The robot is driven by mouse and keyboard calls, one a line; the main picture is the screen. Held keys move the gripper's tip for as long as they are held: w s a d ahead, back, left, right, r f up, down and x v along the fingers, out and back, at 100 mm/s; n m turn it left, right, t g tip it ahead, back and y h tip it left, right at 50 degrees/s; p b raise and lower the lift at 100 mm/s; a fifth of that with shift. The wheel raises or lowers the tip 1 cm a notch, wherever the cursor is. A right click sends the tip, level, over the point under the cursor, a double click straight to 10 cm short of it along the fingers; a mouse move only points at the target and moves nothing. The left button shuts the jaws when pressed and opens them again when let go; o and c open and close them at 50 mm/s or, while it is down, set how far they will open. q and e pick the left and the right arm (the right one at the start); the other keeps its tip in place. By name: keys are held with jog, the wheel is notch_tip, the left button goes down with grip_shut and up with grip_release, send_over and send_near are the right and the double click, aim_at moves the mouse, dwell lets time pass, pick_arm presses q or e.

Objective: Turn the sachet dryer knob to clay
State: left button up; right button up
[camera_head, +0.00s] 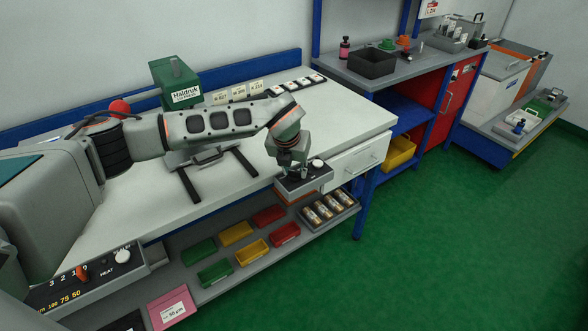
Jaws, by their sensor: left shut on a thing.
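A small dark control panel (308,182) is fixed at the bench's front edge, right of centre, with a white knob (317,163) at its right end. My left gripper (292,170) points down at the left part of this panel, beside the white knob. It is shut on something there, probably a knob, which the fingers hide. Marks on this panel are too small to read, so I cannot tell a clay setting. My right gripper is not in view.
Another panel (98,280) at lower left reads "HEAT" and carries an orange knob (82,273) and a white knob (122,256). A green box (174,80) stands at the bench's back. Coloured bins (252,251) sit on the shelf below. The green floor at right is clear.

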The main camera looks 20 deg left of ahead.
pick_arm(q)
jog(key=shift+n+y, duration=0.3)
jog(key=shift+n, duration=0.4)
jog(key=o, duration=1.1)
jog(key=shift+r, duration=0.1)
jog(key=v, duration=1.2)
